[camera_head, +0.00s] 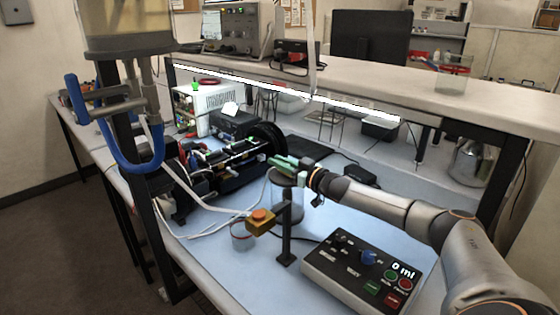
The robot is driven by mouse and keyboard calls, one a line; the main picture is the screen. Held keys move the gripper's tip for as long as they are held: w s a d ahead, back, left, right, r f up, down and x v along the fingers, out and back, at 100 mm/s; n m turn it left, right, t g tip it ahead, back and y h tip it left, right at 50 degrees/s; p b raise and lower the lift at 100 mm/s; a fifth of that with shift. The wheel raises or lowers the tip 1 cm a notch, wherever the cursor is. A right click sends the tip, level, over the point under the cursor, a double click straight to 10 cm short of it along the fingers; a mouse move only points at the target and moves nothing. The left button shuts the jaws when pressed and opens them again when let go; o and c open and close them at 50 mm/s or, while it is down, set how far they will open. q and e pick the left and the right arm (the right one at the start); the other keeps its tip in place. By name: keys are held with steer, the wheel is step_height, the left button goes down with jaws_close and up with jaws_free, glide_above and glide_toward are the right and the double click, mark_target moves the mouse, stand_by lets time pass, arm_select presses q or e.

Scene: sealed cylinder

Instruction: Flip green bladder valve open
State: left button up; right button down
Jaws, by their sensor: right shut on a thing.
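My right gripper (287,164) reaches in from the right, just above the grey top of a clear cylinder (288,206). It is shut on a small green piece at its tips. Finger and held piece are hard to tell apart at this size, and I cannot tell whether the piece is the green bladder valve or which way a valve lever points. A black open-framed cylinder assembly (228,166) with small green and white parts lies just left of the gripper. My left gripper is not in view.
A control box (362,272) reading 0 ml sits at the front right. A blue tube (125,155) hangs at the left.

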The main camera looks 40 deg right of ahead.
steer(key=shift+a, duration=0.15)
steer(key=c, duration=0.8)
jaws_free()
steer(key=shift+s, duration=0.1)
